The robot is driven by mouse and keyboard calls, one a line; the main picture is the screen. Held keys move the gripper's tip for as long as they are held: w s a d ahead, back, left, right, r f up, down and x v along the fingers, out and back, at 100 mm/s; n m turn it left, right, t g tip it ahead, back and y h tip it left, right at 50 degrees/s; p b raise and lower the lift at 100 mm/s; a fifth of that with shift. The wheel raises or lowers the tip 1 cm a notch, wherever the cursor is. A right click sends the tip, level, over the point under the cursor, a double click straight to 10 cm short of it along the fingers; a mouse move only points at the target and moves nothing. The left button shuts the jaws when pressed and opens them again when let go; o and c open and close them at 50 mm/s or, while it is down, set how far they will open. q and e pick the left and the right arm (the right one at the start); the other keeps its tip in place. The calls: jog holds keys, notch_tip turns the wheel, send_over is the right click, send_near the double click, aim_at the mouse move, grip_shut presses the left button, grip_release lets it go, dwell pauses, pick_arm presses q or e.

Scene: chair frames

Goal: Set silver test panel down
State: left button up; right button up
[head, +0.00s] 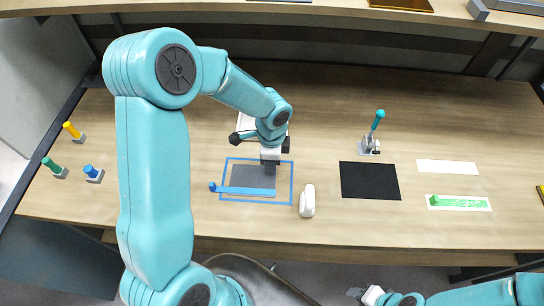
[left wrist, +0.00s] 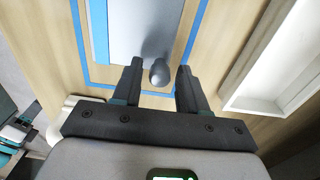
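The silver test panel (head: 250,176) is a grey plate lying inside a blue-outlined rectangle (head: 292,182) on the table. In the left wrist view the panel (left wrist: 135,25) has a round grey knob (left wrist: 159,73) near its edge. My left gripper (head: 270,166) is over the panel's far right part. In the left wrist view, the gripper's two dark fingers (left wrist: 158,80) stand apart on either side of the knob, with a gap on each side. A blue bar (head: 245,191) lies along the panel's near edge. My right gripper (head: 366,295) shows only small at the bottom edge.
A white tray (left wrist: 268,65) is close beside the outline, partly behind my left arm in the head view. A white rounded object (head: 307,201), a black mat (head: 370,181) and a teal-topped lever (head: 374,135) are to the right. Coloured pegs (head: 93,172) stand at left.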

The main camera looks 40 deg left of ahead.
pick_arm(q)
jog(key=shift+d+r, duration=0.2)
jog(key=shift+r, duration=0.1)
grip_shut()
jog(key=shift+a, duration=0.15)
jog(key=shift+w+r+p, duration=0.1)
jog(key=shift+r+p, duration=0.1)
jog(key=shift+p, duration=0.1)
jog(key=shift+r+p, duration=0.45)
jog(key=shift+r, duration=0.2)
jog(key=shift+r+p, duration=0.6)
jog(key=shift+r, duration=0.2)
jog(key=shift+r+p, duration=0.6)
jog(key=shift+r, duration=0.3)
jog(key=shift+f, duration=0.1)
